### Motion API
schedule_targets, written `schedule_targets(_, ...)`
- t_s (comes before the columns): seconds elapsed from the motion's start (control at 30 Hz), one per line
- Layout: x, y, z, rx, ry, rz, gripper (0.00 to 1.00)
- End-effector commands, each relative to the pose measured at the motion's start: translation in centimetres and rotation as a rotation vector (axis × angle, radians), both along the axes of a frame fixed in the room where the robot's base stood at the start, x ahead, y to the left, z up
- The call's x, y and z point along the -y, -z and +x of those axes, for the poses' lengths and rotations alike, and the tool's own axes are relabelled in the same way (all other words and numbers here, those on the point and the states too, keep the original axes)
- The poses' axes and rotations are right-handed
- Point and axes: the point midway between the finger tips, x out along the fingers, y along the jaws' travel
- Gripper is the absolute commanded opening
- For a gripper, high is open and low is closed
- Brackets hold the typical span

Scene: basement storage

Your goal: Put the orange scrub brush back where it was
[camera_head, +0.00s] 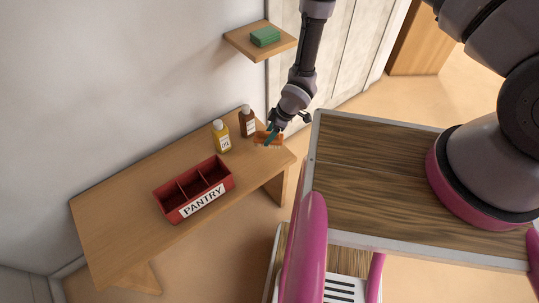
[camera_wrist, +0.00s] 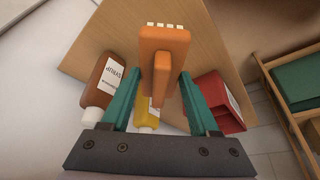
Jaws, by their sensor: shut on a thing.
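The orange scrub brush (camera_head: 262,138) is in my gripper (camera_head: 269,137) at the right end of the wooden table (camera_head: 120,215). In the wrist view the brush (camera_wrist: 163,45) sits between the two teal fingers of my gripper (camera_wrist: 160,85), with its pale bristles at the top. The fingers press on its sides. I cannot tell whether the brush touches the tabletop or hangs just above it. A brown syrup bottle (camera_head: 247,124) stands just left of the brush, and a yellow oil bottle (camera_head: 221,138) stands left of that.
A red three-compartment box (camera_head: 207,203) labelled PANTRY stands on the table, its visible compartments empty. A small wall shelf (camera_head: 235,41) above holds a green block (camera_head: 265,36). The left part of the table is clear. In the wrist view a green surface (camera_wrist: 302,82) in a wooden frame shows at right.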

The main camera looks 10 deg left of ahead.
Motion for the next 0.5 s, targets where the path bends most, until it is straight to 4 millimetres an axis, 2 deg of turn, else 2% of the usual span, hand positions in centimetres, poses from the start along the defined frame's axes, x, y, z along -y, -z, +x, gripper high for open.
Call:
schedule_targets(0.1, 0.1, 2.5, -0.1, -0.001, -0.002, -0.002, 0.0)
schedule_targets(0.2, 0.0, 4.0, -0.1, -0.001, 0.0, -0.001, 0.0)
schedule_targets(0.5, 0.1, 6.8, -0.1, -0.001, 0.001, -0.001, 0.0)
